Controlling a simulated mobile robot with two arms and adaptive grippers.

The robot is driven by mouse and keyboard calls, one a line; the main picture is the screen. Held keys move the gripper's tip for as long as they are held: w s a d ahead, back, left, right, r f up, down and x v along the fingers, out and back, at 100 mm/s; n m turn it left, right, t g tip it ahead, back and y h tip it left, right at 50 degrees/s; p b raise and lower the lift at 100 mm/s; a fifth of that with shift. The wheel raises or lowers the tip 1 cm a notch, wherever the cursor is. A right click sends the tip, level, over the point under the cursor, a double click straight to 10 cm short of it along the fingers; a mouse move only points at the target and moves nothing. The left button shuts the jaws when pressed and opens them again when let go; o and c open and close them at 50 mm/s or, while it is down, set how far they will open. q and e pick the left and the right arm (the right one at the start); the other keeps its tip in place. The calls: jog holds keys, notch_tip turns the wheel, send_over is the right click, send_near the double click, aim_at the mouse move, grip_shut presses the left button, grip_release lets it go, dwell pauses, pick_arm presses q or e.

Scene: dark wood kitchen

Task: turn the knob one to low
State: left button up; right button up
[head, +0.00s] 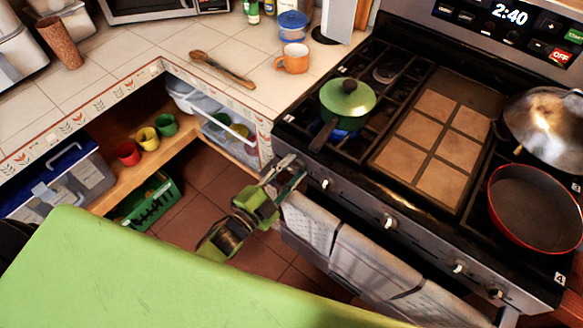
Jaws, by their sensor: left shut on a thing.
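The stove (440,240) stands at the right, with a row of knobs along its front edge. My left gripper (291,172) is at the left end of this row and is shut on a knob there. The fingers mostly hide that knob, so its pointer cannot be read. A second knob (325,183) shows just right of the fingers, and a third knob (388,221) is farther along. A green lidded pan (347,101) sits on the front left burner, with blue showing beneath it. My right gripper is not in view.
Towels (345,250) hang on the oven front below the knobs. A red pan (535,205) and a domed metal lid (546,122) are on the right burners. An orange mug (293,59) and wooden spoon (222,68) lie on the tiled counter. Open shelves are at left.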

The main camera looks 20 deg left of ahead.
pick_arm(q)
jog(key=shift+n, duration=0.7)
jog(key=o, duration=1.1)
jog(key=shift+c, duration=0.2)
jog(key=v, duration=1.2)
jog(key=shift+f, duration=0.1)
